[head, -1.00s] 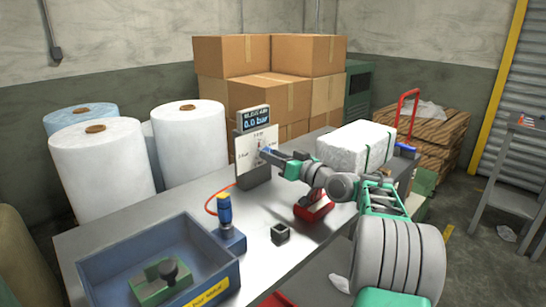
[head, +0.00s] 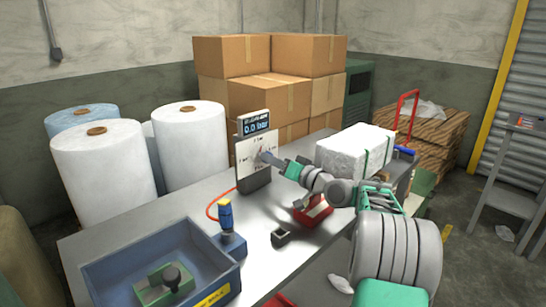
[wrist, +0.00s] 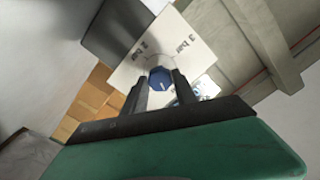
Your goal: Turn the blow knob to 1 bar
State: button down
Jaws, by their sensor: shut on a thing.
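The white dial plate (head: 246,160) stands upright on a dark base on the bench, with a display (head: 258,123) above it that appears to read 0.0 bar. My gripper (head: 266,157) reaches the front of the plate from the right and hides the knob in the head view. In the wrist view, the blue blow knob (wrist: 160,79) lies between the two fingers of my gripper (wrist: 158,88), which are shut on it. A pale line shows on the knob's face. The labels 2 bar and 3 bar are readable on the plate (wrist: 190,45) there.
A blue-grey bin (head: 150,262) with a green part stands at the front left of the bench. A blue-topped device (head: 227,222), a small dark block (head: 281,237), a red item (head: 313,212) and a white strapped bale (head: 355,148) share the bench. White film rolls (head: 102,165) stand behind.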

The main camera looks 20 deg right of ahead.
jog(key=shift+m+p, duration=5.45)
jog(key=shift+m, duration=1.25)
jog(key=c, duration=1)
grip_release()
